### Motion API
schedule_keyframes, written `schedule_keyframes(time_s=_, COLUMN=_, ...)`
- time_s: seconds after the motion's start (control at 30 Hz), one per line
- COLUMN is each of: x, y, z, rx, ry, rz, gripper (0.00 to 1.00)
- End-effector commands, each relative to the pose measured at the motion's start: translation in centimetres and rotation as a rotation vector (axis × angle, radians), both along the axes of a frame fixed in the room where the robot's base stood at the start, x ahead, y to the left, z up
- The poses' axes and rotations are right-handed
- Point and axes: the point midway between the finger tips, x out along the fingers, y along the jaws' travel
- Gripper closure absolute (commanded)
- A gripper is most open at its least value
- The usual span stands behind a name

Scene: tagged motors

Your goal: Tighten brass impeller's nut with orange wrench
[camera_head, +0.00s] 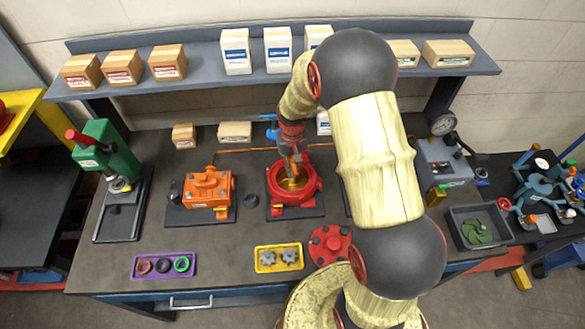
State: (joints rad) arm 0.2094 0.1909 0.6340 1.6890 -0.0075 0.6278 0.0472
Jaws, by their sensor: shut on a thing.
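The brass impeller (287,184) sits inside the round opening of a red pump housing (300,205) on a dark plate, mid-bench. My gripper (296,166) points down over the opening from its upper side. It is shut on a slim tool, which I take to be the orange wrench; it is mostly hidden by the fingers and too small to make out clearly. The impeller's nut is hidden beneath the gripper, and I cannot tell whether the tool touches it.
An orange machine (208,188) stands left of the housing. A yellow tray (258,268) with grey gears, a purple tray (138,274) with rings and a red round cover (330,245) lie in front. A green press (100,150) stands left; a dark bin (458,238) is right.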

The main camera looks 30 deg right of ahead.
Motion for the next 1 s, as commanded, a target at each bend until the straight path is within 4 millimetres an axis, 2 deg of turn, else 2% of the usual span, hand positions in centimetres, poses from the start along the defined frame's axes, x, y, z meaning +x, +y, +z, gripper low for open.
schedule_keyframes(time_s=0.1, x=0.0, y=0.0, z=-0.1, rx=0.0, ry=0.0, rz=-0.058, gripper=1.0)
schedule_keyframes(time_s=0.33, x=0.0, y=0.0, z=0.0, rx=0.0, ry=0.0, rz=0.049, gripper=1.0)
schedule_keyframes(time_s=0.6, x=0.0, y=0.0, z=2.0, rx=0.0, ry=-0.001, rz=0.052, gripper=1.0)
schedule_keyframes(time_s=1.0, x=0.0, y=0.0, z=2.3, rx=0.0, ry=-0.001, rz=0.052, gripper=1.0)
